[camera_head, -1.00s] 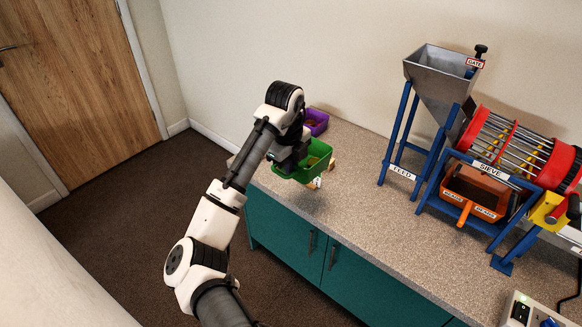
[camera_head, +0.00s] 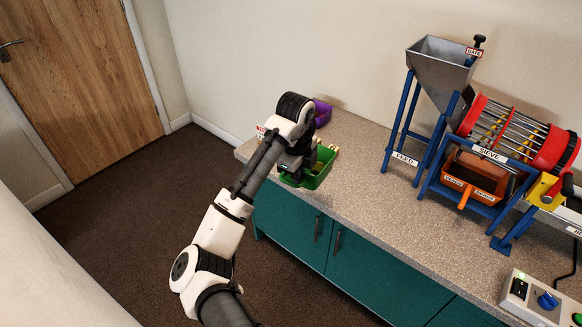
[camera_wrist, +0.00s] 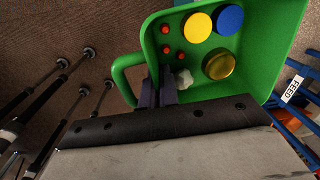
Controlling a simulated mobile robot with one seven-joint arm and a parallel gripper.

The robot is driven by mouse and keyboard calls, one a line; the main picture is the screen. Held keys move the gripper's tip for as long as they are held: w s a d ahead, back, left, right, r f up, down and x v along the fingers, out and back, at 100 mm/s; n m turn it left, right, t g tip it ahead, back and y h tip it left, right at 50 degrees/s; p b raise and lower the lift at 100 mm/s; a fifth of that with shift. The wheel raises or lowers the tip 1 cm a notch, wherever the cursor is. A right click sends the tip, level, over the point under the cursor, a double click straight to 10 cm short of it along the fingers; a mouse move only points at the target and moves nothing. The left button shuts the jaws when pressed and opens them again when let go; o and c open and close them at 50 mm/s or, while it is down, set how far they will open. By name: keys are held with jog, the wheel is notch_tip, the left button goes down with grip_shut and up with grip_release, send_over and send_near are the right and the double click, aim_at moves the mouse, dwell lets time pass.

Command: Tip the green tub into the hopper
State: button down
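The green tub (camera_head: 322,181) is at the left end of the counter, close to its front edge. The head view does not show clearly whether it touches the counter. My gripper (camera_wrist: 155,92) is shut on the tub at its handle side; the exact grip is partly hidden. In the wrist view the open tub (camera_wrist: 292,50) holds a yellow disc (camera_wrist: 200,27), a blue disc (camera_wrist: 229,20), a round gold piece (camera_wrist: 219,65), a pale lumpy piece (camera_wrist: 184,78) and several small red pieces (camera_wrist: 166,50). The grey metal hopper (camera_head: 436,75) stands at the right on blue legs.
A purple tub (camera_head: 322,113) stands behind my gripper by the wall. Right of the hopper are the red sieve drum (camera_head: 552,148), an orange bin (camera_head: 476,176) and a switch box (camera_head: 535,300). The counter (camera_head: 365,185) is clear between the green tub and the hopper stand.

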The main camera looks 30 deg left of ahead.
jog(key=d+f+n, duration=0.9)
jog(key=d+f, duration=0.2)
jog(key=d, duration=0.4)
jog(key=d+f+n+y, duration=0.1)
jog(key=d+f+n, duration=0.8)
jog(key=d, duration=0.6)
jog(key=shift+f+g, duration=0.4)
jog(key=shift+f, duration=0.55)
jog(key=shift+w, duration=0.15)
